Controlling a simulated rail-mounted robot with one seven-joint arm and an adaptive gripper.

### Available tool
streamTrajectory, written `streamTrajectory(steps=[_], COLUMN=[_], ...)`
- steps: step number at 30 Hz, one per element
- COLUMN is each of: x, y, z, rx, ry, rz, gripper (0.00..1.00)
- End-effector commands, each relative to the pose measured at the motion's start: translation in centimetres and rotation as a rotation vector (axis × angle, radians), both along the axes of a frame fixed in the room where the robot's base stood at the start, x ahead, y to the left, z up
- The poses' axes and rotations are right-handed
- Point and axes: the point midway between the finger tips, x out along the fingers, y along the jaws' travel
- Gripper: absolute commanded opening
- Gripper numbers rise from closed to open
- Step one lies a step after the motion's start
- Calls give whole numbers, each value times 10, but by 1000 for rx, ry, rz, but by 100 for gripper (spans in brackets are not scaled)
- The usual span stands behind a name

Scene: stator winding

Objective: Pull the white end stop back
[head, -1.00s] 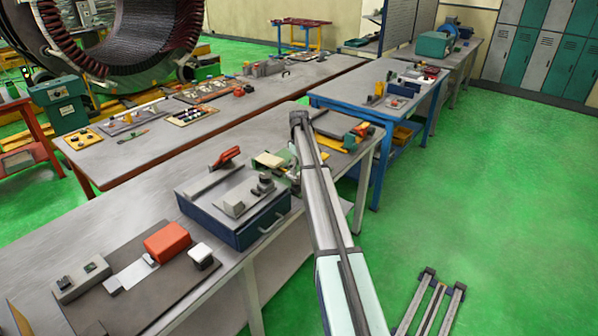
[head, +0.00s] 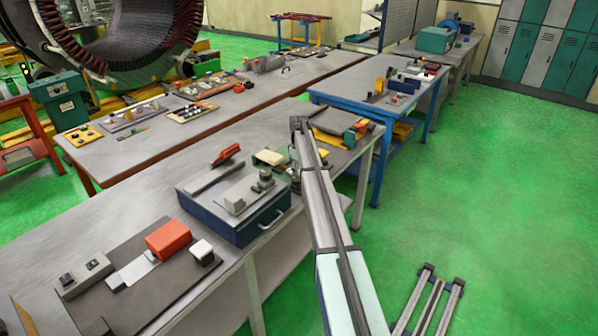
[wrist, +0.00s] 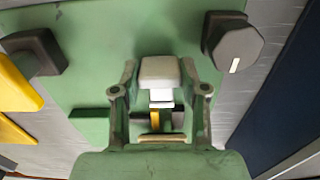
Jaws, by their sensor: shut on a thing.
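The white end stop (wrist: 160,72) is a small pale block in the middle of the wrist view, over a green plate (wrist: 95,75). My gripper (wrist: 159,76) is shut on it, with one finger on each side. A narrow white piece and a yellow strip (wrist: 154,116) show just below the block. In the head view, the green fixture (head: 269,157) is on the near bench beside my arm.
In the wrist view, a dark knob with a white line (wrist: 236,48) stands close right, a black knob (wrist: 35,52) left, and yellow parts (wrist: 15,88) at the left edge. In the head view, a blue box (head: 235,215) and an orange block (head: 168,238) are on the bench (head: 100,235).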

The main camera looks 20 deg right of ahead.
Motion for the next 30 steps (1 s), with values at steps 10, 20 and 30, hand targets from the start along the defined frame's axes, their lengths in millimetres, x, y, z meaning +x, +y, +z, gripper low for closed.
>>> streamTrajectory(steps=[10,20,30], x=[-39,-38,-37], y=[-20,-20,-18], z=[-2,-1,0], rx=[1,0,2], ry=[3,6,2], rz=[0,0,1], gripper=[0,69,69])
